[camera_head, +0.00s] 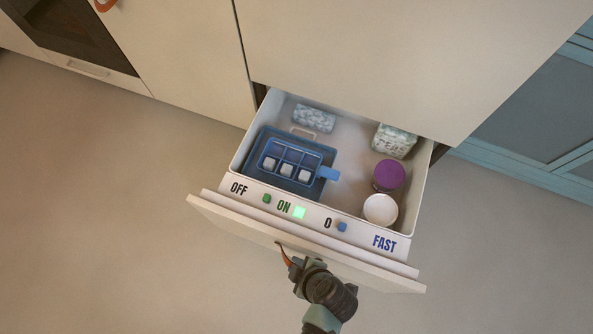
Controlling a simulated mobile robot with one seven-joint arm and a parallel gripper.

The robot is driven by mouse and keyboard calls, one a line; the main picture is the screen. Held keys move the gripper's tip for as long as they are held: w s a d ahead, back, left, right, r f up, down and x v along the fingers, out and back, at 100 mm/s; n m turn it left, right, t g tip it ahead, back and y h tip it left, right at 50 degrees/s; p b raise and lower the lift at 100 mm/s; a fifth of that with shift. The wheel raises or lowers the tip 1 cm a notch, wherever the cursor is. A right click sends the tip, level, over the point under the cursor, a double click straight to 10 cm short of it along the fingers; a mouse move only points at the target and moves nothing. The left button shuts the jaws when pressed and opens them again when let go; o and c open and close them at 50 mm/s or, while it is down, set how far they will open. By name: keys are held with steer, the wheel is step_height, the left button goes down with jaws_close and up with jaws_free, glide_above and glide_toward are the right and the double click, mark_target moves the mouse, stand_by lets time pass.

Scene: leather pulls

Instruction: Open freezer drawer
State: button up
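The freezer drawer (350,133) stands pulled out from under the large cream front. Its cream front panel (225,217) faces the bottom of the picture. Behind that panel is a white strip marked OFF, ON, O and FAST, with a lit green square. An orange-brown leather pull (283,256) shows at the panel's outer face. My gripper (290,262) is at this pull, just outside the panel. Its fingertips are small and partly hidden, so I cannot tell whether they are closed on the pull.
In the drawer are a blue tray (252,160) with an ice-cube mould (291,160), a purple-lidded tub (389,174), a white tub (380,209) and bags (395,141). An oven (75,30) is at upper left, blue cabinets (540,110) at right. The floor around the drawer is clear.

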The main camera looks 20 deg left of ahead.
steer(key=o, duration=0.4)
steer(key=p+v, duration=0.5)
steer(key=v, duration=0.8)
steer(key=shift+p, duration=0.3)
steer(key=shift+w, duration=0.15)
